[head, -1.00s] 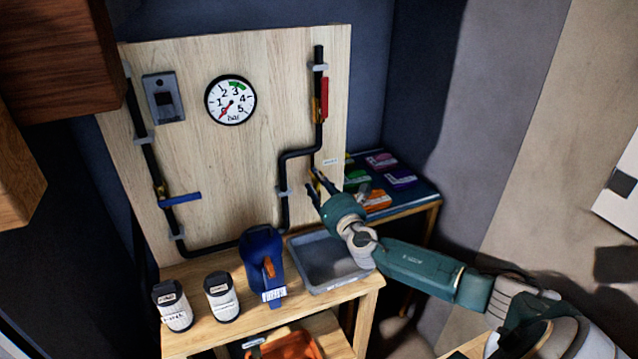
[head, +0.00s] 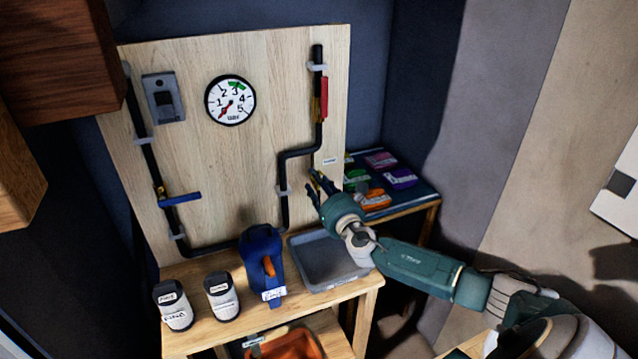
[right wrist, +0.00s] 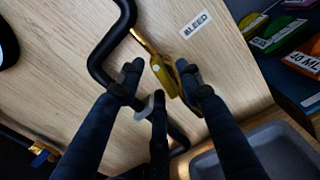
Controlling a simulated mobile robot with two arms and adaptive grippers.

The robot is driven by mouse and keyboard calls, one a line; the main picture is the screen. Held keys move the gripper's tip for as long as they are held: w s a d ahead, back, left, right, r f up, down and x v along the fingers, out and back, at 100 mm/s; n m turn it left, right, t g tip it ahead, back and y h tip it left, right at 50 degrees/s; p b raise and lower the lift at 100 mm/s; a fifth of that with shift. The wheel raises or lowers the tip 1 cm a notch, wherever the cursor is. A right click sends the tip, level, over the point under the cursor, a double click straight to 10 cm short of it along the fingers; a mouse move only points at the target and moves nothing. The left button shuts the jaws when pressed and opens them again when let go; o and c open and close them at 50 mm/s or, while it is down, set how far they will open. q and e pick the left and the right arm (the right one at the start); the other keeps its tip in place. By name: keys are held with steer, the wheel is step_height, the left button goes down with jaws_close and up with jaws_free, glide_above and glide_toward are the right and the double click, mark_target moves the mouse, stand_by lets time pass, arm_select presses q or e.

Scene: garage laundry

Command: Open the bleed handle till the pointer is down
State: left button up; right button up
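The yellow bleed handle (right wrist: 163,76) is on the black pipe beside the BLEED label (right wrist: 198,24) in the right wrist view. My right gripper (head: 314,181) is at the board's lower right, with its fingers apart. In the right wrist view the handle lies between the fingertips, closer to the right-hand finger; whether they touch is unclear. In the head view the fingers mostly hide it. The round gauge (head: 231,100) has a red pointer aimed at the lower left, near the low end of the scale. My left gripper is not in view.
A red-handled valve (head: 324,98) is above on the right pipe, and a blue-handled valve (head: 180,199) on the left pipe. Below are a grey tray (head: 325,262), a blue container (head: 261,257) and two white canisters (head: 221,297). Colored packs (head: 400,178) lie right of the board.

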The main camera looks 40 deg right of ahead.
steer(key=v, duration=1.2)
stand_by(0.5)
